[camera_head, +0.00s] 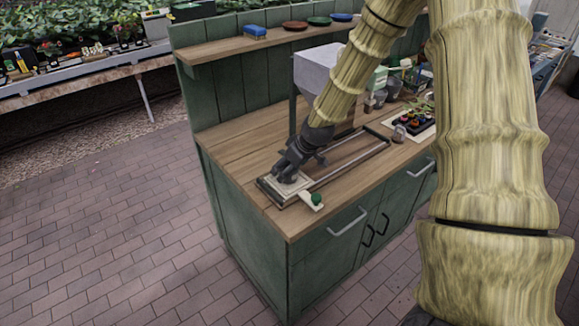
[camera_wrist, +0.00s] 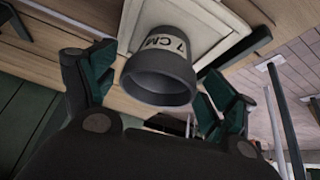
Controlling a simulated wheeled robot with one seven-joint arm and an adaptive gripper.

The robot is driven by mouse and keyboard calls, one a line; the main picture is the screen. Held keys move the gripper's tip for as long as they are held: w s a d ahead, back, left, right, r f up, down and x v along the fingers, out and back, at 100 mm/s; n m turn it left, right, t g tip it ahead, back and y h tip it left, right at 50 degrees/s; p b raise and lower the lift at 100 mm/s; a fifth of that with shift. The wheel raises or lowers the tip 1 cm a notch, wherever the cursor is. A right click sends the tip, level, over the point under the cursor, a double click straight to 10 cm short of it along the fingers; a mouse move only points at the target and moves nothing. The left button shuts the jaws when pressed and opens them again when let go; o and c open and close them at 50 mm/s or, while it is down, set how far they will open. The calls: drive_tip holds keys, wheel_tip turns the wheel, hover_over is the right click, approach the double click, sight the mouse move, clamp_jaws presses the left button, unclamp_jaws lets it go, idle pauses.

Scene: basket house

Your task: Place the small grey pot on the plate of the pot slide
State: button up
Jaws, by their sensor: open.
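The small grey pot (camera_wrist: 165,72), marked "7 CM", shows in the wrist view with its open rim toward the camera. Its base is over the cream plate (camera_wrist: 215,22) and looks to be on it; exact contact is hard to see. My gripper (camera_wrist: 156,88) is open, one dark green finger on each side of the pot, with visible gaps. In the head view my gripper (camera_head: 289,168) is low over the plate (camera_head: 270,191) at the near-left end of the pot slide (camera_head: 352,160). The pot is hard to tell from my fingers there.
A green knob (camera_head: 316,198) stands at the slide's front corner. A grey hopper (camera_head: 316,68) stands behind the slide. Dark pots (camera_head: 376,99) and a black tray (camera_head: 413,122) are at the right. The wooden worktop (camera_head: 228,150) is clear at the left.

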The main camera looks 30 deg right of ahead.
drive_tip(key=b+v, duration=0.2)
drive_tip(key=v, duration=1)
drive_tip(key=shift+r, duration=0.2)
